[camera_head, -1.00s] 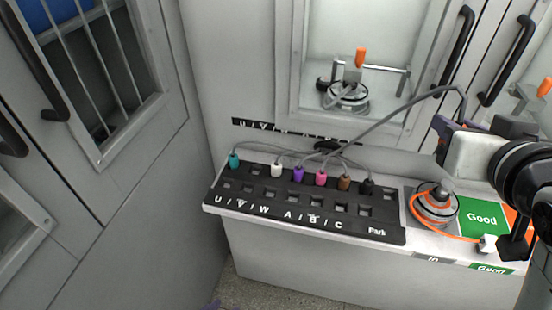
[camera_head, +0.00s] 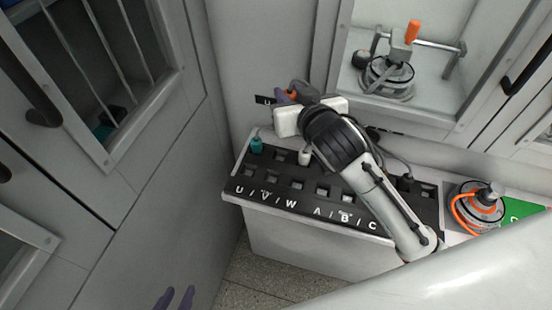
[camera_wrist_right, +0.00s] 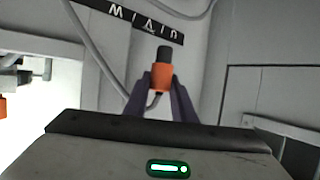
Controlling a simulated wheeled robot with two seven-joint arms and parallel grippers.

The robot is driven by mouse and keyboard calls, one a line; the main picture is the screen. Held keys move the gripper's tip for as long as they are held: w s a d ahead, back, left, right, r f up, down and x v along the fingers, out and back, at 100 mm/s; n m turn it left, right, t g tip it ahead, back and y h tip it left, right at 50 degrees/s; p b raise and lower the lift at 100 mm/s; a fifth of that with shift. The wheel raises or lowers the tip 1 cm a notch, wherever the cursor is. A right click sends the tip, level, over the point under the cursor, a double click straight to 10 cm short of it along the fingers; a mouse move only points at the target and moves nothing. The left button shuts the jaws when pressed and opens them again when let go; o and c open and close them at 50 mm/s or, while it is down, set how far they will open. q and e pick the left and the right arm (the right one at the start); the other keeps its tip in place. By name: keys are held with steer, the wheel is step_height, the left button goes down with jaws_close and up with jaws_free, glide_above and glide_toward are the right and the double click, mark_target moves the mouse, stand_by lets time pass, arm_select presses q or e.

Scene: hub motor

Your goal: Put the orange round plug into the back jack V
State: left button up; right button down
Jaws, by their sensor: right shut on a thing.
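The orange round plug (camera_wrist_right: 161,77), with a dark grey tip, stands between the two purple fingers of my right gripper (camera_wrist_right: 162,95), which is shut on it. In the head view, my right gripper (camera_head: 287,96) is above the board's far edge, by the wall. The plug shows there only as a small orange patch. Below it, the back jack V (camera_head: 280,154) looks like an empty dark socket between the teal plug (camera_head: 256,146) and the white plug (camera_head: 304,157). Only the fingertips of my left gripper (camera_head: 176,298) show, apart and empty, at the bottom edge.
My right forearm crosses the black jack board (camera_head: 262,193) and hides several plugs and sockets. A hub motor (camera_head: 477,207) with an orange cable stands at the right by a green mat (camera_head: 522,208). Another motor (camera_head: 387,78) is behind the window. The wall is close behind the board.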

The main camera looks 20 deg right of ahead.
steer(key=shift+n+y, duration=0.3)
steer(key=shift+n, duration=0.1)
steer(key=f, duration=0.4)
steer(key=a+f, duration=0.1)
steer(key=f, duration=0.3)
steer(key=a+f+b, duration=0.1)
steer(key=f, duration=0.4)
steer(key=shift+s, duration=0.15)
steer(key=shift+f+b, duration=0.3)
steer(key=shift+f, duration=1.7)
steer(key=shift+f, duration=0.2)
steer(key=c, duration=1.8)
jaws_free()
steer(key=shift+o, duration=0.2)
